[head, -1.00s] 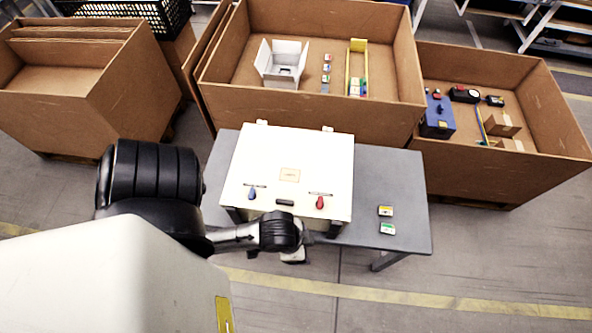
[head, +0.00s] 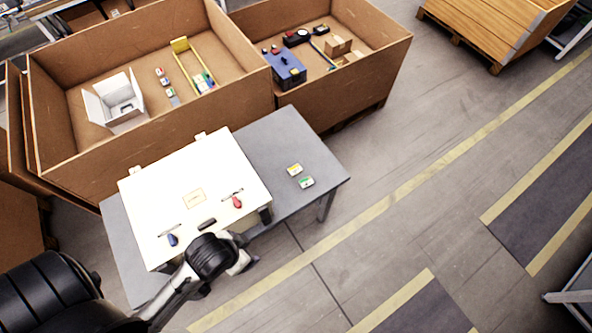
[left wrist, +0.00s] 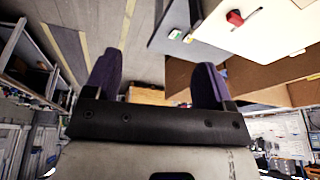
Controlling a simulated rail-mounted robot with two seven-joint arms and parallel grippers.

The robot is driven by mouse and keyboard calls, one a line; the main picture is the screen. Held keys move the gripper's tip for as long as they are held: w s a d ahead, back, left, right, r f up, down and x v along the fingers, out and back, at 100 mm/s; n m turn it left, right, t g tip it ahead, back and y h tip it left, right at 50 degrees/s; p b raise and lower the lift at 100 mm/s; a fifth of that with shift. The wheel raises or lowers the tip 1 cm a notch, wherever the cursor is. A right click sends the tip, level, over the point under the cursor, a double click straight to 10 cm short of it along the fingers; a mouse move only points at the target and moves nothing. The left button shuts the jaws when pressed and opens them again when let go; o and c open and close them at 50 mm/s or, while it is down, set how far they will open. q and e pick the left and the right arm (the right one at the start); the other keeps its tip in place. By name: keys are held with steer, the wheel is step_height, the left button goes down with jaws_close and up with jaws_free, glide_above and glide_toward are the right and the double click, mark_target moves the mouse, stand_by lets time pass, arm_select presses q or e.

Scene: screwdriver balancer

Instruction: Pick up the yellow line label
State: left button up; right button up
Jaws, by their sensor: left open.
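The yellow line label (head: 294,169) is a small white-and-yellow tile lying on the right part of the grey table. A similar label with green (head: 306,182) lies just in front of it. My left gripper (head: 243,262) is in front of the table, near the white panel's front edge, apart from both labels. In the left wrist view its two purple fingers (left wrist: 155,78) are wide apart with nothing between them. My right gripper is not in view.
The white panel (head: 205,215) with a blue and a red handle stands on the grey table (head: 265,140), left of the labels. Cardboard bins (head: 150,165) with a white box and other parts stand behind. The table around the labels is clear.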

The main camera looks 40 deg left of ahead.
arm_select(q)
steer(key=o, duration=0.4)
steer(key=shift+c, duration=0.2)
